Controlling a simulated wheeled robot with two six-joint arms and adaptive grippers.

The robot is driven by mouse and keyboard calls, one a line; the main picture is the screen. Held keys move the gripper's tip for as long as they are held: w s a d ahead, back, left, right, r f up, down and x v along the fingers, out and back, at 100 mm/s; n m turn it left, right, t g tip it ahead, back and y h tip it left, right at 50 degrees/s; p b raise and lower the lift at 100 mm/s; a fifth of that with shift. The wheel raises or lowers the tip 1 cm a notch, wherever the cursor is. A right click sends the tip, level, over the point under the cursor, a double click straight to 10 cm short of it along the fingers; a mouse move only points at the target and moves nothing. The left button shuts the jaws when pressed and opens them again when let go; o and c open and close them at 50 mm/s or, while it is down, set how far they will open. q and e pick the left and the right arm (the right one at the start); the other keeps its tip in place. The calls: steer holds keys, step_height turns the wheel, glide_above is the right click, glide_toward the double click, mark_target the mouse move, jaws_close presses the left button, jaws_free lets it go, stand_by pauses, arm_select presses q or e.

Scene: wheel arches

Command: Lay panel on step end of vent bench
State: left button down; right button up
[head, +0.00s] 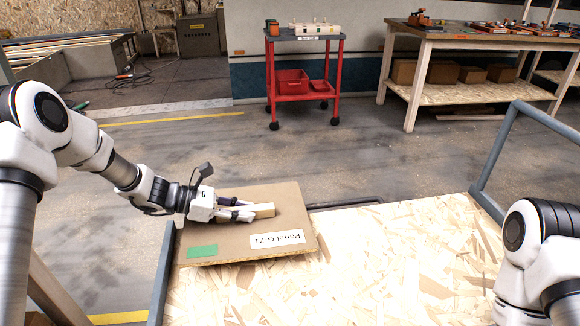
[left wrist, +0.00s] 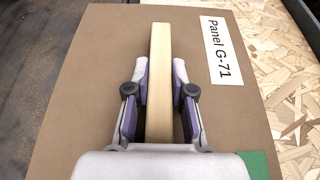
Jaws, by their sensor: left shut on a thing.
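The panel (head: 285,222) is a flat brown board with a wooden grip bar (head: 264,210), a white label reading "Panel G-71" and a green patch. My left gripper (head: 246,212) is shut on the bar, and the left wrist view shows the bar (left wrist: 161,70) between its fingers (left wrist: 160,85). The panel lies over the left part of a chipboard-topped bench (head: 400,265), with its far-left part over the floor. I cannot tell whether it touches the top. No step shows clearly on the bench. My right arm shows at the right edge, its gripper out of view.
A grey metal rail (head: 495,150) rises at the bench's back right. The middle of the chipboard top is clear. A red cart (head: 303,80) and a wooden workbench (head: 480,40) stand farther back across open floor.

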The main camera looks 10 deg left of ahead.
mark_target(244, 249)
arm_select(q)
steer(key=shift+w+a+r, duration=0.1)
steer(key=shift+r, duration=0.15)
steer(key=shift+s+r, duration=0.35)
steer(key=shift+r, duration=0.55)
steer(key=s, duration=0.1)
steer(key=s+d+t, duration=0.1)
steer(key=s+r+n, duration=0.1)
steer(key=shift+d+y, duration=0.15)
steer(key=shift+y, duration=0.15)
steer(key=shift+n+t+y, duration=0.5)
steer(key=shift+n+t, duration=0.3)
steer(key=s, duration=0.1)
steer(key=s+d, duration=0.1)
steer(key=s, duration=0.1)
steer(key=s+d+f, duration=0.1)
steer(key=s, duration=0.1)
steer(key=shift+s+d, duration=0.15)
steer(key=shift+s, duration=0.05)
steer(key=s, duration=0.1)
steer(key=s+f, duration=0.1)
steer(key=s, duration=0.1)
steer(key=s+d+f, duration=0.1)
steer(key=shift+s+f, duration=0.15)
steer(key=shift+f, duration=0.05)
step_height(244, 249, up, 14)
steer(key=p, duration=2)
steer(key=shift+p, duration=0.35)
